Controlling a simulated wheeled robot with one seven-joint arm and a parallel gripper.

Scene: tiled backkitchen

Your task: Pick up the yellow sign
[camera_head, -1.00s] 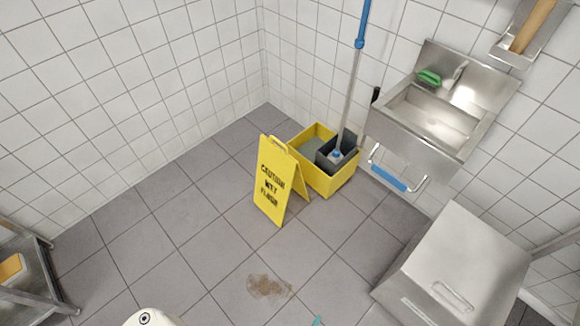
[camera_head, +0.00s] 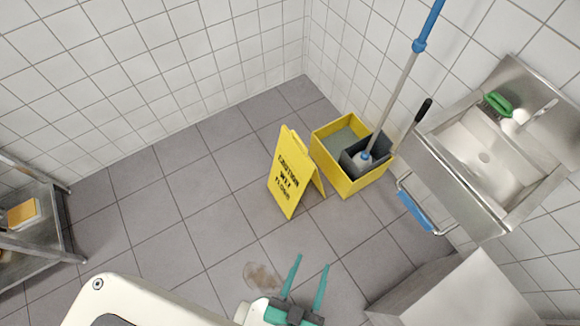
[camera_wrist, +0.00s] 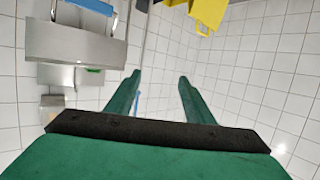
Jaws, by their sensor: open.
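The yellow sign (camera_head: 290,176) stands unfolded as an A-frame on the grey tiled floor, with black "CAUTION WET FLOOR" lettering on its face. My gripper (camera_head: 312,262), with green fingers, is open and empty. In the head view it shows below the sign and a little to its right, apart from it. The fingers also show in the wrist view (camera_wrist: 159,76) with nothing between them.
A yellow mop bucket (camera_head: 348,182) with a blue-handled mop stands close right of the sign. A steel sink (camera_head: 470,215) is on the right wall, with a steel cabinet (camera_head: 440,295) below. A metal shelf (camera_head: 62,235) stands at left. A brown stain (camera_head: 262,277) marks the floor. Floor left of the sign is clear.

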